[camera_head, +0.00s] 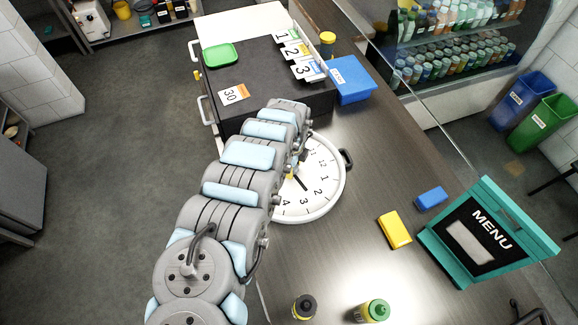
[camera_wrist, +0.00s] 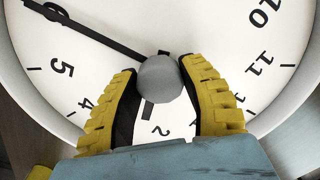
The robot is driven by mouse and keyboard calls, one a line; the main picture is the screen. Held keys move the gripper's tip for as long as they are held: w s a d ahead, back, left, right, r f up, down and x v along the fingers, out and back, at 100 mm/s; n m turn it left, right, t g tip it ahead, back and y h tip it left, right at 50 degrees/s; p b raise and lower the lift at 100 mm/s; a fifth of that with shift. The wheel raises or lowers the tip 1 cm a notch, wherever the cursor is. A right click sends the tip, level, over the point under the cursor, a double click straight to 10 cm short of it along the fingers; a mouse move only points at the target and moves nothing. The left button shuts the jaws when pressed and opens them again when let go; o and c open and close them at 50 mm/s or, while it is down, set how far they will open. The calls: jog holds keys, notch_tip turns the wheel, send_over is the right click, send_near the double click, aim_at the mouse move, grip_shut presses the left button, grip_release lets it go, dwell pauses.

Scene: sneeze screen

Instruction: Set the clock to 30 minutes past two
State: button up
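The white round clock (camera_head: 328,170) lies face up on the dark counter, partly covered by my arm in the head view. In the wrist view its face (camera_wrist: 220,30) fills most of the picture. The short black hand (camera_wrist: 148,109) points between the 2 and the finger-covered 3. My gripper (camera_wrist: 159,68) has its yellow-and-black fingers on either side of the grey centre knob (camera_wrist: 160,80). The fingertips are very close to the knob; I cannot tell whether they press it.
A yellow block (camera_head: 394,230), a blue block (camera_head: 431,197) and a teal menu stand (camera_head: 485,230) are on the right of the counter. Two bottles, one green-capped (camera_head: 373,311), stand at the front. A blue bin (camera_head: 350,82) and number cards (camera_head: 300,55) are behind the clock.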

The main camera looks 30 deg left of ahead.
jog(key=o, duration=0.4)
jog(key=shift+r, duration=6)
